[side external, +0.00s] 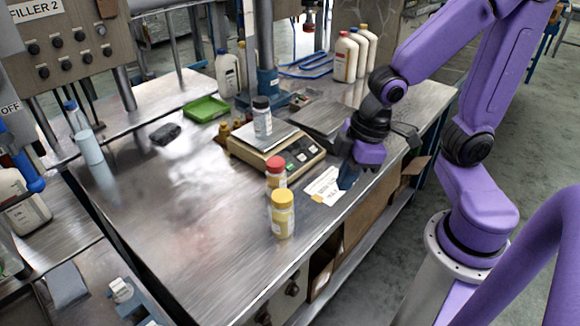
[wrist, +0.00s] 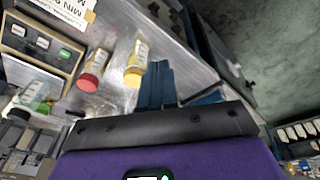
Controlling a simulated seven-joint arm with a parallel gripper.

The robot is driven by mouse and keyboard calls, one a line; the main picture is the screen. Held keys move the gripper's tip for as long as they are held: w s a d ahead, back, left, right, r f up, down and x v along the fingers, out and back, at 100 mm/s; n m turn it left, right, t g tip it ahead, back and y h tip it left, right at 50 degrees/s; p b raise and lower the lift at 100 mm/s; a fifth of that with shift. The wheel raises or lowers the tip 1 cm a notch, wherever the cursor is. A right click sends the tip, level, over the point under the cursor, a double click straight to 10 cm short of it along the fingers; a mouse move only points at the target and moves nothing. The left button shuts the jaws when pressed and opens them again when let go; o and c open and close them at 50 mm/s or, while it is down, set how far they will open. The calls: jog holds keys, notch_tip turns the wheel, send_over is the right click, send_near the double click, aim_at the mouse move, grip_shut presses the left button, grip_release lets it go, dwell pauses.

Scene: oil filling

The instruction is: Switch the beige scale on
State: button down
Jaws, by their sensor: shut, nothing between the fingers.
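The beige scale (side external: 252,152) stands on the steel bench in the side view. A bottle with a black cap (side external: 262,122) stands on its metal plate. Its sloped front panel (side external: 303,156) carries a display and several small buttons, one of them green. The panel also shows at the upper left of the wrist view (wrist: 35,42). I cannot tell whether the display is lit. My gripper (side external: 347,178) is right of the scale, low over the bench, apart from the panel. Its blue fingers (wrist: 155,82) are shut with nothing between them.
A red-capped bottle (side external: 276,174) and a yellow-capped bottle (side external: 283,215) stand in front of the scale. A white printed card (side external: 322,187) lies beside my fingers. A green tray (side external: 206,108) is behind. The bench's front left is clear.

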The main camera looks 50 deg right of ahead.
jog(key=w+d+f+m+t, duration=0.1)
jog(key=w+f+m+t, duration=0.15)
jog(key=w, duration=0.55)
jog(key=m+t+y, duration=0.3)
jog(key=m, duration=0.2)
send_over(290, 167)
jog(key=s+a, duration=0.5)
jog(key=s, duration=0.2)
jog(key=shift+n, duration=0.25)
notch_tip(290, 167, down, 5)
jog(key=shift+w+d, duration=0.15)
jog(key=shift+w+d+m+t+y, duration=0.3)
jog(key=shift+d+m+t, duration=0.35)
jog(key=shift+d, duration=0.3)
jog(key=shift+w+d+m+t+y, duration=0.3)
jog(key=shift+d+m+t, duration=0.4)
jog(key=shift+d, duration=0.25)
jog(key=shift+w+d+m+t+y, duration=0.2)
jog(key=shift+d+m+t+y, duration=0.1)
jog(key=shift+d+m+t, duration=0.5)
jog(key=shift+d+f, duration=0.1)
jog(key=shift+w+f, duration=0.5)
jog(key=shift+f, duration=0.85)
jog(key=shift+w+f, duration=0.55)
jog(key=shift+f, duration=0.85)
jog(key=shift+w+f, duration=0.5)
jog(key=shift+f, duration=0.85)
jog(key=shift+f, duration=0.1)
jog(key=shift+w+f, duration=0.15)
jog(key=shift+f, duration=0.15)
